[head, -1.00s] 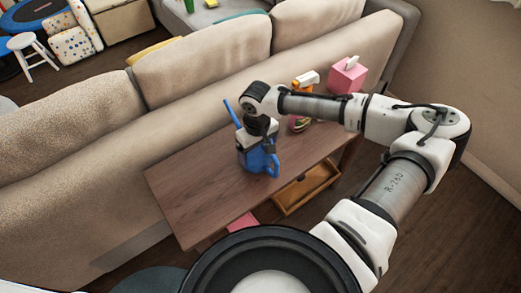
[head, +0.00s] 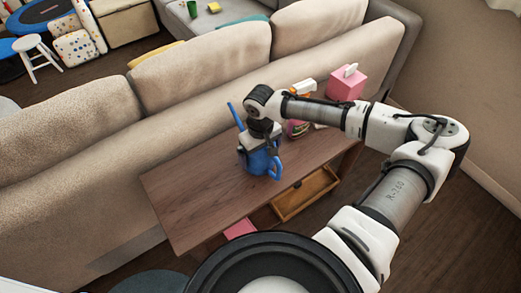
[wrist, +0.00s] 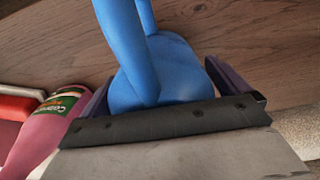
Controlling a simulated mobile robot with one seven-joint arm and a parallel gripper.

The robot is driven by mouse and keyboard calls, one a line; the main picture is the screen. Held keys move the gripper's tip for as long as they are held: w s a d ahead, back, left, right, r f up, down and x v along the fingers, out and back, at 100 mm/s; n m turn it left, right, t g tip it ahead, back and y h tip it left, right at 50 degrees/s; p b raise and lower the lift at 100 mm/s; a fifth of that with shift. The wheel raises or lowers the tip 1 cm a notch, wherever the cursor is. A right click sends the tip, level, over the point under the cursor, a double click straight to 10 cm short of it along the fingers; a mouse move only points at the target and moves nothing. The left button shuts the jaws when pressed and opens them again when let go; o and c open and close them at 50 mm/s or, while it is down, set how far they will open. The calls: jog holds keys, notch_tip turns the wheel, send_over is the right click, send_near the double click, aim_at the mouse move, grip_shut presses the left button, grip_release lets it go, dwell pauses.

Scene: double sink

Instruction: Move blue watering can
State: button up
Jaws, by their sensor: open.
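The blue watering can (head: 264,164) stands on the wooden table, its thin spout pointing up and left and its handle at the right. My gripper (head: 260,146) is over the can from above and hides its upper part. In the wrist view the jaws (wrist: 160,88) are open, one finger on each side of the blue can body (wrist: 172,62). I cannot tell whether either finger touches it.
The wooden table (head: 205,190) is bare left of the can. A spray bottle (head: 300,128) and a pink tissue box (head: 346,83) stand to the right. An open drawer (head: 306,193) juts out at the front. A beige sofa (head: 190,115) runs behind.

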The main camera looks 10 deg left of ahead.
notch_tip(320, 180, up, 14)
jog(key=shift+f+b, duration=0.1)
jog(key=shift+b, duration=0.55)
